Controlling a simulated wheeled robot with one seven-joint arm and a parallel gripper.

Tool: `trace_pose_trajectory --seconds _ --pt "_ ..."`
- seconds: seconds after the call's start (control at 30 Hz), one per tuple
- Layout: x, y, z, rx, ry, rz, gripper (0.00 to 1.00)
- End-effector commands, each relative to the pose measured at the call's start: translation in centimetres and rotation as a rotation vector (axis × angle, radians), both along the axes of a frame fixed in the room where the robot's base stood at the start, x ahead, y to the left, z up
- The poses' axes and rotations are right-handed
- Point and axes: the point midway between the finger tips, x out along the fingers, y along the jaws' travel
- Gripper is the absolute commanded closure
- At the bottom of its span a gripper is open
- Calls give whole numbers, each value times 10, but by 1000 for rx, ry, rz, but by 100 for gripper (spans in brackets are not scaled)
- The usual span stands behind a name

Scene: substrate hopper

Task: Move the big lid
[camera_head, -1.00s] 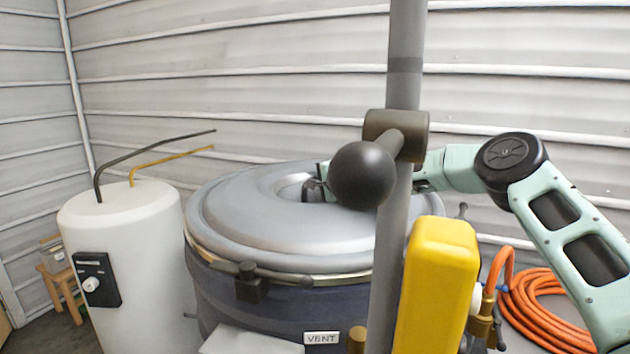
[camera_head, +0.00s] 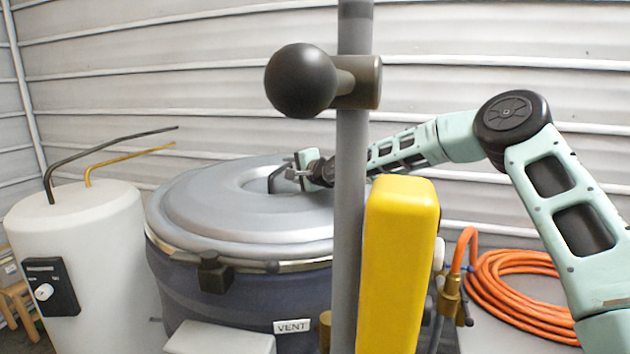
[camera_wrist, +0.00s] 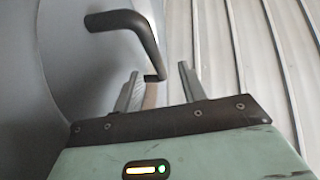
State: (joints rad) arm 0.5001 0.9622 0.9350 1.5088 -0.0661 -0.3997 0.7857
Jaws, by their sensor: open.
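The big lid (camera_head: 205,205) is a round grey cover lying flat on top of a dark drum. A dark bent handle (camera_head: 276,180) stands near its middle. In the wrist view the handle (camera_wrist: 128,22) reaches across above the lid's surface (camera_wrist: 50,70), with one leg running down toward my fingers. My gripper (camera_head: 291,168) is open at the handle. In the wrist view its two fingers (camera_wrist: 158,74) stand on either side of the handle's lower leg, with visible gaps. I cannot tell how deep the leg sits between them.
A grey post (camera_head: 350,230) with a black ball knob (camera_head: 301,80) and a yellow box (camera_head: 398,270) stand in front of the drum (camera_head: 245,290). A white tank (camera_head: 100,240) is at left. A coiled orange hose (camera_head: 520,295) lies at right. Ribbed walls stand behind.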

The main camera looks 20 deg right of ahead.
Motion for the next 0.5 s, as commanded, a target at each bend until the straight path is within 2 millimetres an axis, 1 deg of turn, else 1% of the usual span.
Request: trace_pose_trajectory --seconds 0.03,0.1,0.3,0.4,0.5 --pt "-11 -6 -2 -1 -3 -1 58" --pt "-26 -10 0 -4 -3 -2 58" --pt "-67 -26 9 -2 -4 -3 58" --pt "-83 -31 13 -1 -5 -4 58" --pt "-93 -34 17 0 -5 -2 58"
